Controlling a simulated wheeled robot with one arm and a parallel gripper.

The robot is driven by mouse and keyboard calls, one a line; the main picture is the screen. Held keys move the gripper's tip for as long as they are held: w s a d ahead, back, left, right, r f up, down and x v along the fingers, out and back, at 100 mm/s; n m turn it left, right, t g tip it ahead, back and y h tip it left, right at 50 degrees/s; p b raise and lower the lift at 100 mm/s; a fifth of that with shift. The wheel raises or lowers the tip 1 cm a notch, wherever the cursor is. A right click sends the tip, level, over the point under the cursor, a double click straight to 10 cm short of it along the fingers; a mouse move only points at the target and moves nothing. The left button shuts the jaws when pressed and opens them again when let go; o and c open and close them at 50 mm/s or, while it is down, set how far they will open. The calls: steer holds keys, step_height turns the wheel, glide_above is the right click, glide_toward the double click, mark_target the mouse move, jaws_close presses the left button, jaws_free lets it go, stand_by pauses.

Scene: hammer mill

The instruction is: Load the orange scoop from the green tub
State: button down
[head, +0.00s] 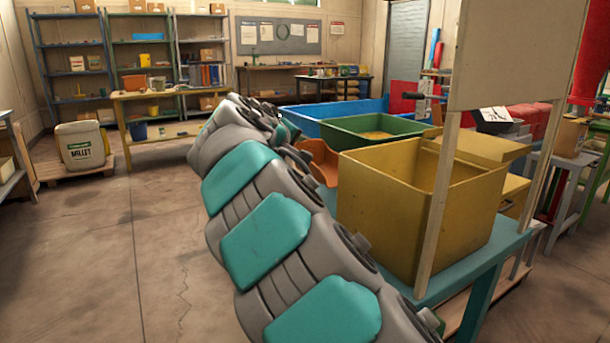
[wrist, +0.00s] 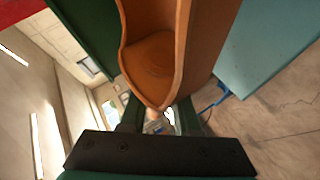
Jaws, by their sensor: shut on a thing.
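The orange scoop (head: 321,160) shows beside my arm in the head view, next to the green tub's near left corner; my arm hides part of it. In the wrist view the scoop (wrist: 155,62) fills the top middle, and the visible inside is bare orange. My gripper (wrist: 158,118) is shut on the scoop's handle end; the grip itself is partly hidden by the scoop. The gripper is hard to make out in the head view. The green tub (head: 350,138) stands on the teal table and holds a yellowish material (head: 377,135). A green wall (wrist: 85,35) lies left of the scoop in the wrist view.
A large yellow bin (head: 390,220) stands on the teal table (head: 480,258) in front of the green tub. A blue tub (head: 315,113) is behind it. A pale board on posts (head: 515,55) rises at right.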

steer(key=shift+f, duration=2.7)
steer(key=shift+f, duration=0.1)
steer(key=shift+f, duration=0.15)
steer(key=c, duration=0.6)
jaws_free()
steer(key=shift+c, duration=0.2)
